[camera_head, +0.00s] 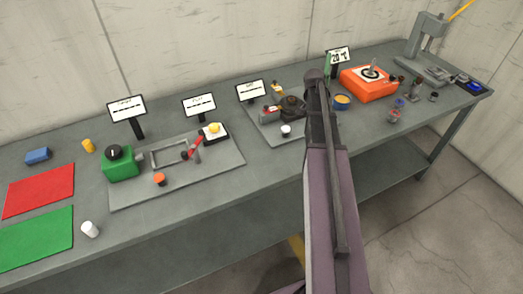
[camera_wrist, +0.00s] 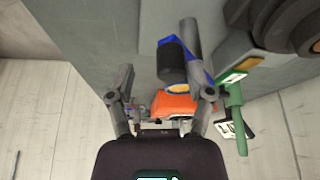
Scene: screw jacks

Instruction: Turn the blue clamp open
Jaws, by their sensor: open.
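In the wrist view, a blue part (camera_wrist: 166,42), which looks like the blue clamp, shows with a black cylinder (camera_wrist: 172,62) in front of it. A grey rod stands close to its right. My gripper (camera_wrist: 160,80) is open, with one finger left of the black cylinder and the other to its right, by the grey rod. I cannot tell whether the right finger touches anything. Nothing is seen held between the fingers. In the head view my arm hides the gripper tips and this blue part.
A green clamp-like part (camera_wrist: 235,100) stands right of the fingers.

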